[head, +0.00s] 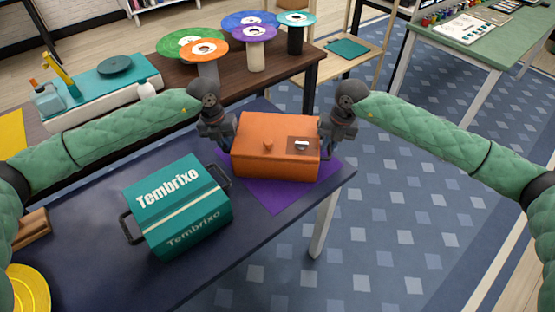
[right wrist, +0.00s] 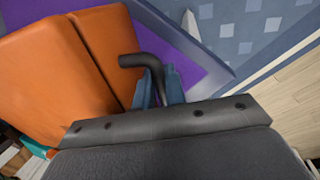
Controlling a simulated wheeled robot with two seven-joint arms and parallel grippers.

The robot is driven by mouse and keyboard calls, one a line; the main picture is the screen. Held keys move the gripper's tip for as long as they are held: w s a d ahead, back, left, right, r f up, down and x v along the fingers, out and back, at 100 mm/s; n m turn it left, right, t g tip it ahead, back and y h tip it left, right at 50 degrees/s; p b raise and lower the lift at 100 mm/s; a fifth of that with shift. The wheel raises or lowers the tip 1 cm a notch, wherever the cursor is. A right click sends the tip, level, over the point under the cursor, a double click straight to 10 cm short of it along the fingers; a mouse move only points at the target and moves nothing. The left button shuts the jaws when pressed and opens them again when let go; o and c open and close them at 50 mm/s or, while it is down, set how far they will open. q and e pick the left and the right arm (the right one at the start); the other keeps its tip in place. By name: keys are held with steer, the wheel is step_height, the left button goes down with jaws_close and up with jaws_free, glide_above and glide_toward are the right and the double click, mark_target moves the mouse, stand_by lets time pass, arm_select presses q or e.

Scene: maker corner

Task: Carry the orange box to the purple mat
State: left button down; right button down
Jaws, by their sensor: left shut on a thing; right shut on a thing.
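The orange box (head: 277,165) is upright over the purple mat (head: 277,198) at the right end of the dark blue table. Purple shows in front of it and at both sides. I cannot tell whether its base touches the mat. My left gripper (head: 230,146) is at the box's left side, shut on a handle that is mostly hidden. My right gripper (head: 325,148) is at its right side. In the right wrist view the right fingers (right wrist: 159,87) close on the box's black handle (right wrist: 136,60), beside the orange wall (right wrist: 55,75).
A teal Tembrixo box (head: 185,215) with black handles stands left of the orange box on the dark blue table (head: 95,190). A brown table (head: 285,65) with colourful spools is behind. A yellow plate (head: 28,290) lies at the front left. Blue carpet is open to the right.

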arm_select(q)
steer(key=c, duration=1.5)
jaws_free()
steer(key=shift+a, duration=0.1)
arm_select(e)
steer(key=c, duration=1.5)
jaws_free()
steer(key=shift+d, duration=0.1)
arm_select(q)
steer(key=shift+o, duration=0.2)
arm_select(e)
steer(key=shift+o, duration=0.2)
steer(key=shift+r, duration=0.1)
